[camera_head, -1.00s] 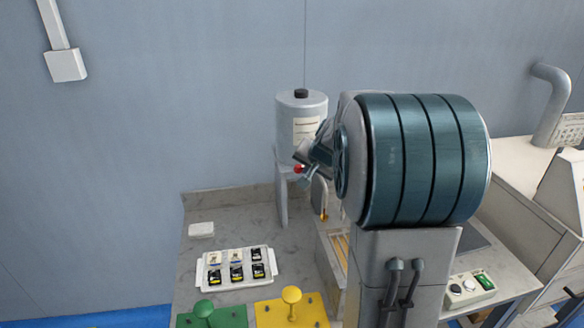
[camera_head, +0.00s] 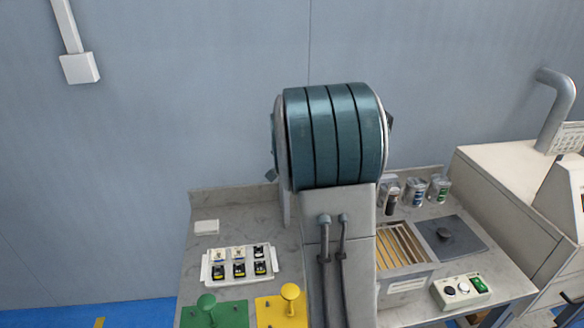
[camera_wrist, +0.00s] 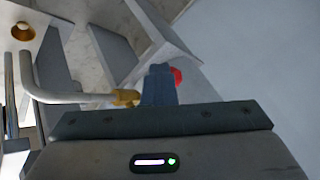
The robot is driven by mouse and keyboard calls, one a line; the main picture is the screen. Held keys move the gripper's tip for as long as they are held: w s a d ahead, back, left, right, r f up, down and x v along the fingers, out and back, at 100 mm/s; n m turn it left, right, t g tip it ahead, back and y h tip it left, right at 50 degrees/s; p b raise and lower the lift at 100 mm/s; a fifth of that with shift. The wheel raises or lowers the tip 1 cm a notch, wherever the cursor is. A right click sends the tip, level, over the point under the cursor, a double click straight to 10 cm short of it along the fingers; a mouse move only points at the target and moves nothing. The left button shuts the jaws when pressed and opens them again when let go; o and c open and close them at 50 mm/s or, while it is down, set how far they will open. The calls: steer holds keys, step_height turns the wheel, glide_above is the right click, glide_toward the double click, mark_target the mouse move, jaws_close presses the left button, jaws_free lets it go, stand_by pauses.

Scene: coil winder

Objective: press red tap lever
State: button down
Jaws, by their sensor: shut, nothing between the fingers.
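The red tap lever knob (camera_wrist: 177,76) shows in the wrist view, partly hidden behind the dark fingers of my gripper (camera_wrist: 160,82). The fingers are shut with nothing between them and overlap the knob's left side; I cannot tell whether they touch it. A bent grey pipe (camera_wrist: 55,92) with a brass tip (camera_wrist: 125,97) ends just left of the fingers. In the head view my arm hides the canister and the lever.
A white tray (camera_head: 206,277) with several small parts stands on the counter (camera_head: 200,250). Cans (camera_head: 414,192), a slatted tray (camera_head: 400,243) and a button box (camera_head: 461,290) are on the right.

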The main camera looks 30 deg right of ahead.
steer(key=shift+w+r, duration=0.1)
steer(key=shift+w, duration=0.15)
stand_by(0.4)
steer(key=shift+a, duration=0.1)
steer(key=s+a+r, duration=0.5)
steer(key=s+r, duration=0.1)
steer(key=s, duration=0.2)
steer(key=shift+s+r+b, duration=0.3)
steer(key=shift+r+b, duration=0.05)
steer(key=shift+b, duration=0.05)
steer(key=s+a+f+n+g, duration=0.1)
steer(key=s+a+n, duration=0.3)
steer(key=s, duration=0.4)
steer(key=s+a+f+n+g+y, duration=0.1)
steer(key=s+a+f+n+g, duration=0.1)
steer(key=s+a, duration=0.4)
steer(key=s+a+f+n+g+y, duration=0.1)
steer(key=s+a+f+n, duration=0.2)
steer(key=s, duration=0.7)
steer(key=a+n, duration=0.2)
steer(key=n, duration=0.1)
steer(key=shift+s+a+f, duration=0.25)
steer(key=shift+s+a, duration=0.05)
steer(key=shift+a, duration=0.05)
